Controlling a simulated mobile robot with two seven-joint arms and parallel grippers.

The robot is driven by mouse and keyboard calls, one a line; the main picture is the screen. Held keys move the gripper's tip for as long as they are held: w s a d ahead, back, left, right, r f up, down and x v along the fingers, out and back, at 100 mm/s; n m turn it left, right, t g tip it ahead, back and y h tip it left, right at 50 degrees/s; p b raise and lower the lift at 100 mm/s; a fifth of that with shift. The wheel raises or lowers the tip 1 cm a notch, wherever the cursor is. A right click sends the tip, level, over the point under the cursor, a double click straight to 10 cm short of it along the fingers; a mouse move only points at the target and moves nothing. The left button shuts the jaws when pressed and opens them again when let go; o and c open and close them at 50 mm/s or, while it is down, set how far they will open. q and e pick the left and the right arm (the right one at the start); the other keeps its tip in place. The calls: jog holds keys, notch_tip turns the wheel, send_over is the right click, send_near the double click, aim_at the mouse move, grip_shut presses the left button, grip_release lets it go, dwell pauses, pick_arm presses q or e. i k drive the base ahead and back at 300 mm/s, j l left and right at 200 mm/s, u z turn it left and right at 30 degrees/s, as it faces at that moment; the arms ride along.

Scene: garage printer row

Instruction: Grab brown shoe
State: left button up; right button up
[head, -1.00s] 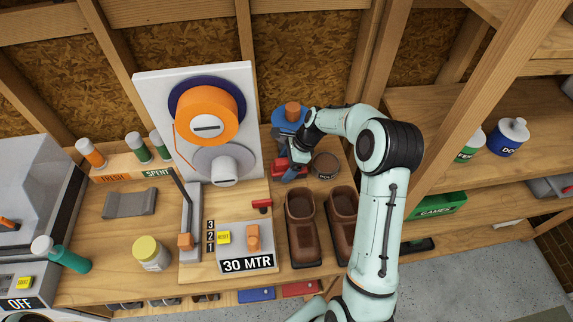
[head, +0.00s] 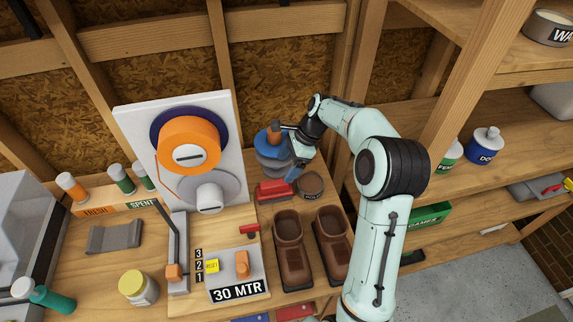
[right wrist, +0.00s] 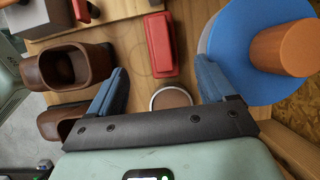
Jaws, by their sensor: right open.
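Two brown shoes stand side by side on the bench in the head view, the left shoe (head: 290,255) and the right shoe (head: 332,250), with their openings toward the back. My right gripper (head: 285,150) is open and empty, behind the shoes and near the blue-topped stack. It is apart from both shoes. In the right wrist view, the gripper (right wrist: 158,85) has its blue fingers spread wide. One shoe (right wrist: 62,68) lies left of the fingers there, and the other shoe (right wrist: 50,122) is partly hidden by the gripper. My left gripper is not in view.
A red block (head: 274,191) and a round tin (head: 311,184) sit between the gripper and shoes. A blue disc with an orange knob (head: 275,137) stands behind. The 30 MTR box (head: 237,272) is left of the shoes. A wooden post and shelves are right.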

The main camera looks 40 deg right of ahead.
aim_at(295, 270)
jog(key=k, duration=1.5)
